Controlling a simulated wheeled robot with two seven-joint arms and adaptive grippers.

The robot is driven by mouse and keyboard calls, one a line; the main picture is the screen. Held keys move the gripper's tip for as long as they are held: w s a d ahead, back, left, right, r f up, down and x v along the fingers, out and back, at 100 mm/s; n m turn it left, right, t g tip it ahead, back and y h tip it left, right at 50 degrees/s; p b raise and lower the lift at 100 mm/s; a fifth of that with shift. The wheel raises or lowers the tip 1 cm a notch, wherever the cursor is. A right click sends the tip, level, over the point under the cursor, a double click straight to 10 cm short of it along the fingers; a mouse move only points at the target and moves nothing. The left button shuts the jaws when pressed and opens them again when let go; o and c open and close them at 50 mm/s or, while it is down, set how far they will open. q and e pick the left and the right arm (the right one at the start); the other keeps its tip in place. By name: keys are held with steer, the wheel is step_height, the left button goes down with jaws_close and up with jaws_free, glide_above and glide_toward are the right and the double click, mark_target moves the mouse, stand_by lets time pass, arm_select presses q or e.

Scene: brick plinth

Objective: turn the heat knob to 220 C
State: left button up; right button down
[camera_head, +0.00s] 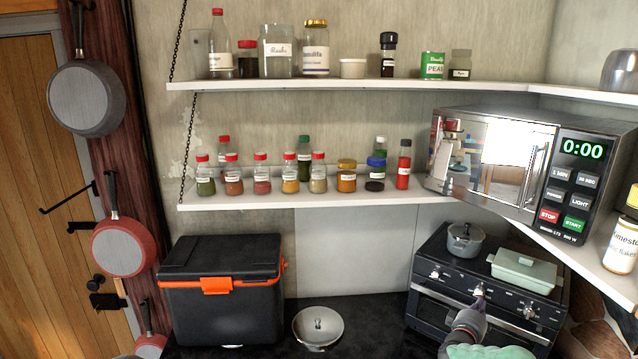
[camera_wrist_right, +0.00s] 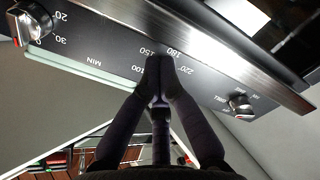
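The heat knob (camera_head: 479,292) is the middle knob on the front panel of the black oven (camera_head: 425,306). My right gripper (camera_head: 475,309) reaches up to it from below. In the right wrist view the fingers of my right gripper (camera_wrist_right: 159,98) come together at the heat scale, where the numbers 100, 150, 180 and 220 show around them. The fingers look shut on the knob and hide most of it, so I cannot read where its pointer stands. My left gripper is not in view.
Other knobs flank it: one at left (camera_head: 435,274) and one at right (camera_head: 529,312). A grey pot (camera_head: 465,240) and a pale green lidded dish (camera_head: 523,271) stand on the oven top. The microwave (camera_head: 485,160) sits on the shelf above.

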steer(key=p+v, duration=0.1)
steer(key=v, duration=0.5)
stand_by(0.3)
steer(key=shift+d, duration=0.1)
steer(key=shift+w+d+r+n+p, duration=0.1)
steer(key=shift+w+d+r+n, duration=0.5)
steer(key=shift+d+n, duration=0.3)
steer(key=shift+w+d+r+n+p, duration=0.15)
steer(key=shift+w+d+r+n, duration=0.3)
steer(key=shift+w+d+n, duration=0.45)
steer(key=shift+w+d+r+n+p, duration=0.1)
steer(key=shift+w+d+r+n, duration=0.4)
steer(key=shift+n, duration=0.6)
steer(key=shift+s+d, duration=0.1)
